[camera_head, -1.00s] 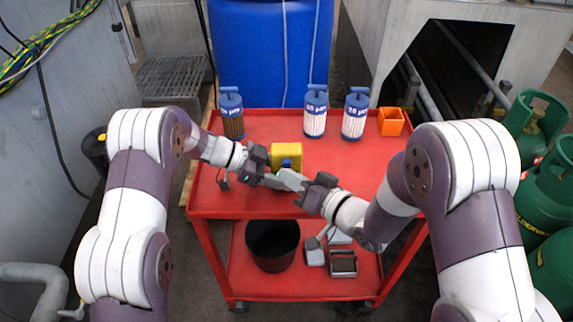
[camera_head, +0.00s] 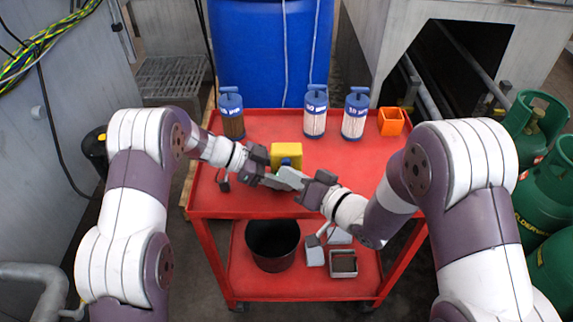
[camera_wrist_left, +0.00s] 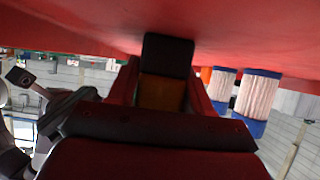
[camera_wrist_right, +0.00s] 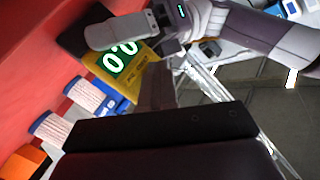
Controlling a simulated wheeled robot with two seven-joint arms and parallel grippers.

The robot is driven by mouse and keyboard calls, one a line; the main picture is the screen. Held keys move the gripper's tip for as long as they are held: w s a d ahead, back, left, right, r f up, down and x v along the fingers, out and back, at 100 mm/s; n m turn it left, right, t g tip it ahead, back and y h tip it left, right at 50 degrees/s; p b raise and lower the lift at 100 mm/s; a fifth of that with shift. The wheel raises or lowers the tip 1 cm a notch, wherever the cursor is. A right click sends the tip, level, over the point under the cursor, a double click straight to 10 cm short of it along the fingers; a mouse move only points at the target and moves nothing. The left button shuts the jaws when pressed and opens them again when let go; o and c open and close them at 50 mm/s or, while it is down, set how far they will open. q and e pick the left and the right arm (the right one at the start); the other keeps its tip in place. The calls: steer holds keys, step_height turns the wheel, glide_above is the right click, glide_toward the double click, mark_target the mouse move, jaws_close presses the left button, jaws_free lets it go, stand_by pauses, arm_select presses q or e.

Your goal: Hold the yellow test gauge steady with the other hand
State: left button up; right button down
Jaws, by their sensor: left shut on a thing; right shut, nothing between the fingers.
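The yellow test gauge (camera_head: 286,152) is upright on the red cart top in the head view. In the right wrist view the gauge (camera_wrist_right: 133,82) shows a green display with white digits. My left gripper (camera_head: 272,181) is at the gauge's near side and shut on it; an orange-yellow patch (camera_wrist_left: 160,95) shows between its fingers in the left wrist view. My right gripper (camera_head: 294,179) is shut and empty, its tips close to the left gripper and the gauge. Whether they touch cannot be told. The gauge's lower part is partly hidden by the grippers.
Three blue-capped filter cylinders (camera_head: 231,117), (camera_head: 315,113), (camera_head: 355,115) and an orange open box (camera_head: 391,122) stand at the back of the red cart (camera_head: 350,160). A black bucket (camera_head: 273,245) is on the lower shelf. Green gas bottles (camera_head: 545,180) stand at the right.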

steer(key=shift+s+r, duration=0.1)
steer(key=shift+s, duration=0.7)
steer(key=s, duration=0.5)
stand_by(0.5)
arm_select(q)
steer(key=o, duration=1.2)
